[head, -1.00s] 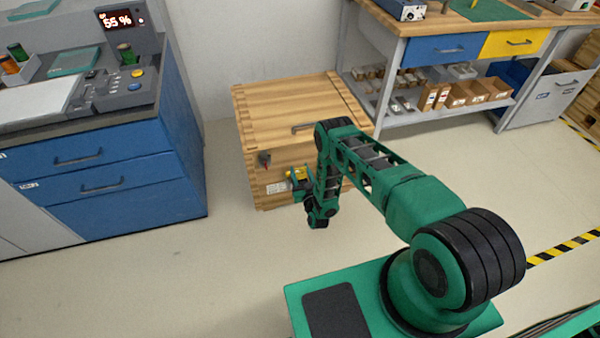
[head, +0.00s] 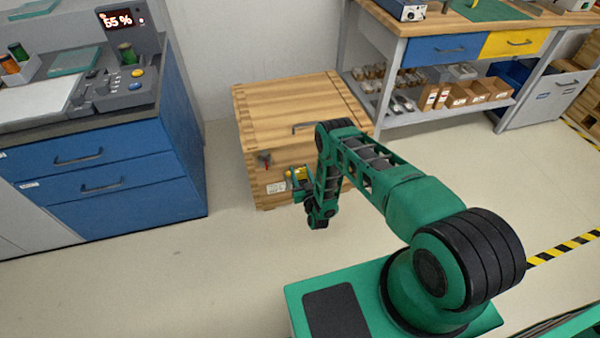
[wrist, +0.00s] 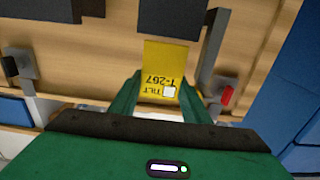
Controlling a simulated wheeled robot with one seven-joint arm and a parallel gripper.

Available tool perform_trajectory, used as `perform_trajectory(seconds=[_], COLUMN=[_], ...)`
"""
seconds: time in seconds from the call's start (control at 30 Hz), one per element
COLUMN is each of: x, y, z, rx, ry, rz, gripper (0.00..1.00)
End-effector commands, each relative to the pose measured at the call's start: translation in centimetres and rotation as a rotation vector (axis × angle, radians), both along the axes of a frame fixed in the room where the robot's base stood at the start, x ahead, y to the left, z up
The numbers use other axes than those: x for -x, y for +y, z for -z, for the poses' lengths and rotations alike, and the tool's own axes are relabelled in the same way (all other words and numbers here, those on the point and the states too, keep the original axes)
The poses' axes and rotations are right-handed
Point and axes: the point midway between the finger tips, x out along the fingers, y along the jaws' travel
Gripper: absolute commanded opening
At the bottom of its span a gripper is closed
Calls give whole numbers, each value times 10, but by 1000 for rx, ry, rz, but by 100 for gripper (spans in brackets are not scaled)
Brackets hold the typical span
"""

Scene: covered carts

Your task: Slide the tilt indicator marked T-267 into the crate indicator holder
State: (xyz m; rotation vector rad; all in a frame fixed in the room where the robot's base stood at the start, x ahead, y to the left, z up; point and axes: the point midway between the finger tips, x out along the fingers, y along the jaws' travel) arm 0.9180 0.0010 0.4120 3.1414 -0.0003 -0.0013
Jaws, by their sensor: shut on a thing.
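The yellow tilt indicator (wrist: 165,62), marked T-267 and TILT, shows upside down in the wrist view. My gripper (wrist: 158,88) is shut on its near end, with one green finger at each side. The indicator's far end reaches the edge of a dark block (wrist: 172,15) on the crate. I cannot tell whether that block is the holder or whether the indicator is inside it. In the head view the wooden crate (head: 285,100) stands on the floor. My gripper (head: 299,186) is at its front face beside the yellow indicator (head: 297,173), partly hidden by my arm.
A metal latch with a red tip (wrist: 228,96) is close to the right of my gripper in the wrist view. A white label (head: 276,188) is on the crate front. A blue cabinet (head: 110,190) stands left, a workbench (head: 450,30) behind right. The floor in front is clear.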

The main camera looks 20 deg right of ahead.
Motion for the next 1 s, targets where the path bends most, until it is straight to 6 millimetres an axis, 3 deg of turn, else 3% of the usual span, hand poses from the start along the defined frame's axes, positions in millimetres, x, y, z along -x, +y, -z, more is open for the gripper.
perform_trajectory(seconds=[1.0], x=[0], y=[0], z=[22], rx=[0], ry=[0], rz=[0], gripper=[18])
